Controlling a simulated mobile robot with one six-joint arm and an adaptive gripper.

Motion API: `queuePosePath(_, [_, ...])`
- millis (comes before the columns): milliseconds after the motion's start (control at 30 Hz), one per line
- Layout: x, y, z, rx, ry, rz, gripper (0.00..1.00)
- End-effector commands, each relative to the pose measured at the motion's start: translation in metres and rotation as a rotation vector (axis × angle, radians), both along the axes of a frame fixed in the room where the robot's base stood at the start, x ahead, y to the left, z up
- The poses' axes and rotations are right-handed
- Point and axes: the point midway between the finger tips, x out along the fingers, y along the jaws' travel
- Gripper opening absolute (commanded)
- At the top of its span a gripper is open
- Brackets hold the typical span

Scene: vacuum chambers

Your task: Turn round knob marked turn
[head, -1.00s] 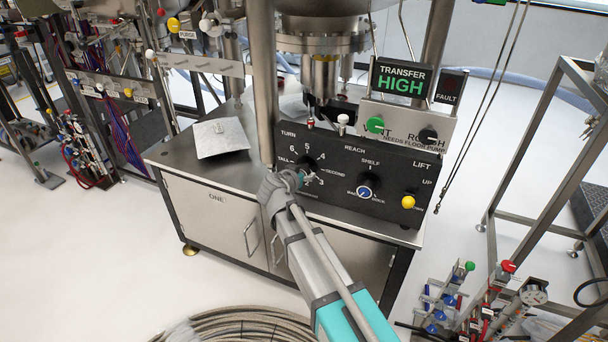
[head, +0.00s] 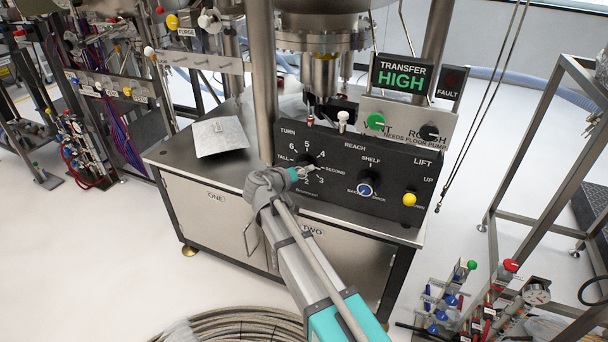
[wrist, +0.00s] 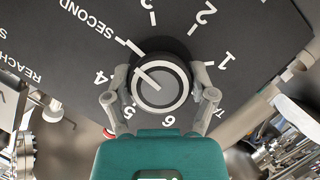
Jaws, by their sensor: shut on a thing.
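The round TURN knob (head: 304,159) is on the left of the black control panel (head: 350,205), and my gripper (head: 309,170) partly hides it. In the wrist view the knob (wrist: 160,97) has a black body, a pale ring and a white line on its face. The line points up and left, between the SECOND and 4 marks. My gripper (wrist: 160,68) is shut on the knob, one finger on each side. Numbers and the words TALL and SECOND surround the knob.
Green VENT (head: 375,121) and black ROUGH (head: 429,132) knobs are above. A steel post (head: 263,85) rises close behind my gripper. A coiled hose (head: 235,326) lies on the floor.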

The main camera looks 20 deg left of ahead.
Motion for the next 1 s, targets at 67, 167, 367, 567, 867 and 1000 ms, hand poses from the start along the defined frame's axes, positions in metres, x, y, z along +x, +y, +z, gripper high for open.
queuePosePath(67, [0.0000,-0.0001,-0.0013,-0.037,0.005,-0.001,0.25])
queuePosePath(167, [-0.0001,-0.0003,-0.0009,-0.071,0.007,-0.001,0.25])
queuePosePath(367, [-0.0001,-0.0005,-0.0001,-0.100,0.010,0.000,0.25])
queuePosePath(567, [0.0000,-0.0005,0.0001,-0.101,0.010,-0.001,0.25])
queuePosePath(867, [0.0001,-0.0004,0.0003,-0.100,0.009,0.000,1.00])
queuePosePath(1000, [0.0002,-0.0006,0.0003,-0.100,0.009,0.000,1.00])
